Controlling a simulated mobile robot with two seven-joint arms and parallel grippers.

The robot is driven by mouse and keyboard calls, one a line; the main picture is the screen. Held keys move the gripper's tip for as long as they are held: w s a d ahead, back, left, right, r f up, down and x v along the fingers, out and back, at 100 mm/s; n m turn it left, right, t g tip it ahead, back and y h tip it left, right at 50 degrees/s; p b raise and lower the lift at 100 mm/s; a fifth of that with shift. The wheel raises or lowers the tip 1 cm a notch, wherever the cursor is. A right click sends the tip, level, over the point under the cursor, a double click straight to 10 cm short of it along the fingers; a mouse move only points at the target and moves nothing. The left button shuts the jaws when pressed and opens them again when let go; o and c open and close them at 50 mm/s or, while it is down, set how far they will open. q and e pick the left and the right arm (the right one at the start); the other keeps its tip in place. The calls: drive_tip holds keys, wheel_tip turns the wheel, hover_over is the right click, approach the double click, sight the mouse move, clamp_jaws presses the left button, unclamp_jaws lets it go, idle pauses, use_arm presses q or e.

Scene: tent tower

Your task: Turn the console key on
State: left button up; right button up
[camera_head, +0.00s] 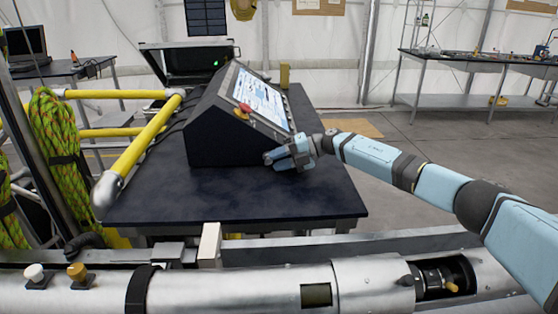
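The console (215,130) is a dark, slanted box with a lit screen (260,97) on its sloping face, and it stands on a dark-topped table (270,205). A red knob (242,110) sits at the screen's lower left corner. My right gripper (270,159) reaches in from the right, with its fingers at the lower right part of the console's front. I cannot tell whether the fingers touch the console or how far apart they are. I cannot make out the key; the gripper covers part of the console there. My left gripper is not in view.
Yellow rails (150,138) run along the table's left side. A metal tube (230,290) crosses the foreground. An open black case (185,62) stands behind the console, and a workbench (480,60) stands at the back right. The table's front is clear.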

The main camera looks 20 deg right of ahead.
drive_tip(key=v, duration=1.3)
drive_tip(key=shift+s+d+r, duration=0.1)
drive_tip(key=shift+d+r, duration=0.1)
drive_tip(key=shift+d, duration=0.15)
